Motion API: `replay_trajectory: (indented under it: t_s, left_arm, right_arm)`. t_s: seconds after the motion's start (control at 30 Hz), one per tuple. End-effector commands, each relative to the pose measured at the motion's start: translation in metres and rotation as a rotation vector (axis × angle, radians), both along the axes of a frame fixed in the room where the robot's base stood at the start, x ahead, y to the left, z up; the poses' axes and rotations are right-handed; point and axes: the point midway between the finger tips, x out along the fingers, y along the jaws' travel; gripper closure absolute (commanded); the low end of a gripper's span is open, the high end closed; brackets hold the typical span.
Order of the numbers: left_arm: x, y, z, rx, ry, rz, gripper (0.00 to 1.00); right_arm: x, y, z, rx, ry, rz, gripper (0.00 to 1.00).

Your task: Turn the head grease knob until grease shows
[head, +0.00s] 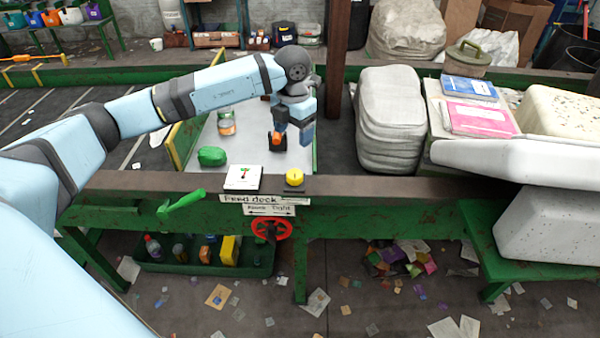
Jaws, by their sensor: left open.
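A yellow knob (294,177) sits on top of the brown beam at the front of the feed deck. A red handwheel (271,229) is on the green frame below the beam, under a "Feed deck" sign (265,198). I cannot read a label naming either as the head grease knob, and I see no clear grease. My left gripper (292,140) hangs over the belt, behind and above the yellow knob and apart from it. It is open, pointing down; an orange and dark shape shows at its left finger. My right gripper is not in view.
A green lump (212,156) and a jar (226,122) are on the belt. A green lever (181,203) sticks out at the front left. Grey sacks (390,120) stand right of the belt.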

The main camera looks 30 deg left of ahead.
Motion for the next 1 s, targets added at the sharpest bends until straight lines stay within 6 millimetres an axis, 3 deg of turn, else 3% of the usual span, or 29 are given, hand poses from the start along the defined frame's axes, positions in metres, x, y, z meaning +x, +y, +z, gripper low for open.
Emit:
replay_trajectory:
  t_s: [0.6,0.8,1.0]
  left_arm:
    - [-0.001,-0.001,-0.114,-0.004,0.005,-0.002,0.27]
    - [0.000,-0.002,-0.131,-0.005,0.002,-0.003,0.27]
    - [0.000,-0.002,-0.134,-0.006,0.001,-0.004,0.27]
  right_arm:
    - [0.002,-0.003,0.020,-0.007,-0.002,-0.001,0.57]
    - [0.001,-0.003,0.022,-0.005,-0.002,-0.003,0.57]
    - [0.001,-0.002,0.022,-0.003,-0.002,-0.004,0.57]
